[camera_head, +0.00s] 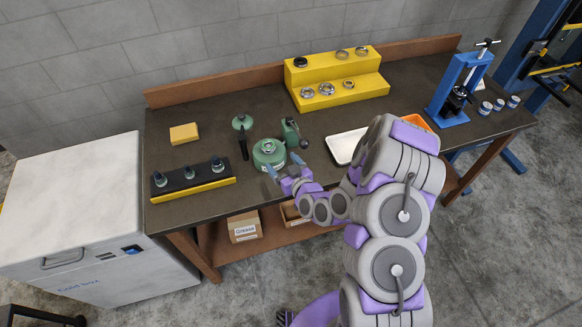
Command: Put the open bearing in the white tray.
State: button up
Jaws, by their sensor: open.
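Several ring-shaped bearings stand on a yellow stepped rack (345,96) at the back of the bench. On the lower step are silver rings, the left one (307,93), the middle one (326,89) and the right one (348,84). The upper step holds a dark ring (300,62) and two more rings. They are too small to tell which is the open bearing. The white tray (341,157) lies at the bench's front, partly hidden by my arm; its visible part looks empty. My gripper (284,164) is open, left of the tray, by a round green housing (264,148).
A green lever part (241,124) and another green part (290,132) stand near the housing. A dark rack with pegs (190,184), a yellow block (184,134), a blue press (450,95), an orange tray (416,121) and small jars (485,108) occupy the bench.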

jog(key=shift+p+v, duration=2.25)
jog(key=shift+v, duration=0.25)
